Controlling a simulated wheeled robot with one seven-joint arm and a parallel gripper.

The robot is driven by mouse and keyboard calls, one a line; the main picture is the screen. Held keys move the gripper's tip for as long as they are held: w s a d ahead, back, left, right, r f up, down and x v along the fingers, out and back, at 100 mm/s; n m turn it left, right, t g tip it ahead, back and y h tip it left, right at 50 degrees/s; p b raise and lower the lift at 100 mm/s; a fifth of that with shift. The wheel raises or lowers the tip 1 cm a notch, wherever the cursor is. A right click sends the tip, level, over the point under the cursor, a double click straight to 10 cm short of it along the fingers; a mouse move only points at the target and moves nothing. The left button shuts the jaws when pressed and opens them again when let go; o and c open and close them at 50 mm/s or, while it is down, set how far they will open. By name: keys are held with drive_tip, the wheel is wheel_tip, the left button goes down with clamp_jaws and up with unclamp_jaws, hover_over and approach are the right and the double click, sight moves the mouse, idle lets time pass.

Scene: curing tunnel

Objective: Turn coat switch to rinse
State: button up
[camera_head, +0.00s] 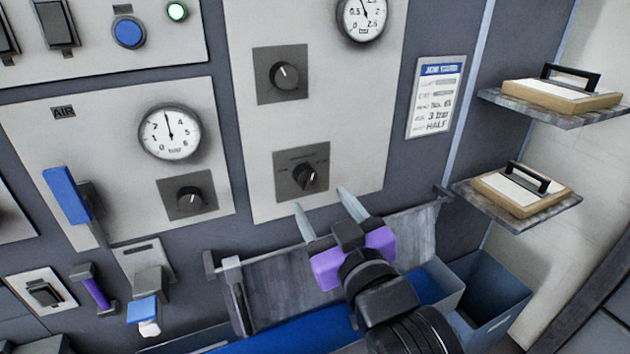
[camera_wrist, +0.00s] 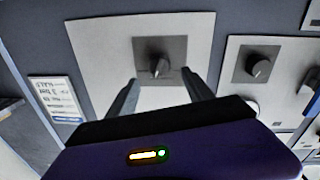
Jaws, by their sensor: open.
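The rotary switch (camera_head: 303,175) is a black knob on a dark square plate with small lettering, low on the tall light panel; I take it for the coat switch, but its labels are too small to read. It also shows in the wrist view (camera_wrist: 157,62), where its pointer is tilted off vertical. My gripper (camera_head: 321,212) is open and empty, with its two pale fingers pointing up at the panel just below the knob. In the wrist view the fingertips (camera_wrist: 160,85) stand on either side of the knob and slightly below it, apart from it.
Another knob (camera_head: 284,75) and a gauge (camera_head: 362,18) sit above on the same panel. The air panel at left has a gauge (camera_head: 169,132), a knob (camera_head: 189,197) and a blue lever (camera_head: 66,195). A job card (camera_head: 435,97) hangs right. A hinged grey flap (camera_head: 285,290) lies below my gripper.

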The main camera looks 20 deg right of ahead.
sight(309, 183)
drive_tip(key=w, duration=0.4)
drive_tip(key=w+p, duration=0.1)
drive_tip(key=w, duration=0.2)
drive_tip(key=shift+w+d, duration=0.1)
drive_tip(key=shift+d, duration=0.15)
clamp_jaws()
